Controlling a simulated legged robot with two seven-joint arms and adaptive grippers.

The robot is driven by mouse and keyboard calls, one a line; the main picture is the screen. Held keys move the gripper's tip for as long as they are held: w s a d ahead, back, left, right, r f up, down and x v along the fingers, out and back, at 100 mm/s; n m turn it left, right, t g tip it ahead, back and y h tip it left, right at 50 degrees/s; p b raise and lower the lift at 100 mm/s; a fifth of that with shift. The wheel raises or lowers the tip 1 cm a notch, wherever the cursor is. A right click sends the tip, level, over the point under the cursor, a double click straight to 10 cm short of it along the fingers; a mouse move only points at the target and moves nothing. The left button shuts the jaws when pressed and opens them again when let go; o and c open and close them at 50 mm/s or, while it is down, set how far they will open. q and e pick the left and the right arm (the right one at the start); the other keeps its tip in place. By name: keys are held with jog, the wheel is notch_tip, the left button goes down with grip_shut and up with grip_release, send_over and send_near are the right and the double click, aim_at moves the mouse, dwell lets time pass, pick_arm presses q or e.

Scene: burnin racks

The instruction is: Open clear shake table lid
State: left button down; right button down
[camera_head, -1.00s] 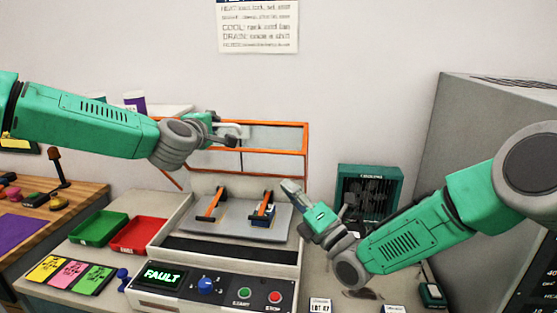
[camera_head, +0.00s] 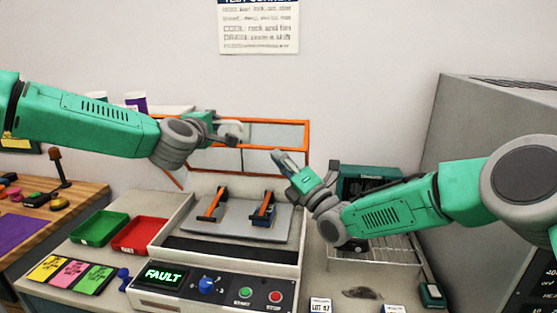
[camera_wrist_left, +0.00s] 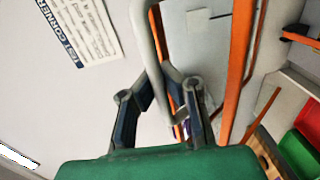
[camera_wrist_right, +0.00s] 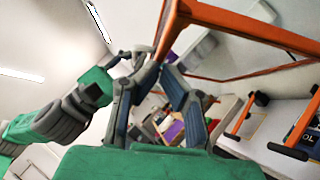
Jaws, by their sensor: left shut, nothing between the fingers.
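The shake table (camera_head: 176,250) stands in the middle of the bench, its display reading FAULT. Its clear lid, with an orange frame (camera_head: 307,135), stands raised at the back of the table. My left gripper (camera_head: 238,136) is at the lid's upper left part, shut with nothing between its fingers. In the left wrist view its fingertips (camera_wrist_left: 167,85) are beside a pale bar and the orange frame. My right gripper (camera_head: 278,158) is in front of the lid's right side. In the right wrist view its fingertips (camera_wrist_right: 158,66) look closed together, close below an orange frame corner.
Two orange-handled clamps (camera_head: 213,205) and a small blue item sit on the table's plate. A green tray (camera_head: 98,228) and a red tray (camera_head: 140,234) lie to the left. A wire rack (camera_head: 375,250) and a large grey cabinet (camera_head: 480,120) are to the right.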

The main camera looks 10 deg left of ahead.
pick_arm(q)
jog(key=shift+d+r, duration=0.15)
jog(key=shift+d, duration=0.15)
pick_arm(e)
jog(key=shift+w+d+r+m+h, duration=0.15)
jog(key=shift+w+d+r+m, duration=0.05)
jog(key=shift+w+r, duration=0.25)
jog(key=shift+w+d+r+m+h, duration=0.15)
jog(key=shift+w+r+m, duration=0.05)
jog(key=shift+w+r, duration=0.2)
pick_arm(q)
jog(key=shift+s+a, duration=0.1)
jog(key=shift+a, duration=0.1)
pick_arm(e)
jog(key=shift+a+r, duration=0.15)
pick_arm(q)
jog(key=c, duration=1.6)
grip_release()
jog(key=shift+s+a, duration=0.1)
jog(key=shift+a, duration=0.15)
pick_arm(e)
jog(key=shift+s+a+r, duration=0.1)
jog(key=shift+s+a, duration=0.05)
pick_arm(q)
jog(key=shift+a, duration=0.1)
jog(key=shift+d, duration=0.5)
pick_arm(e)
jog(key=shift+s+d, duration=0.15)
jog(key=shift+d, duration=0.15)
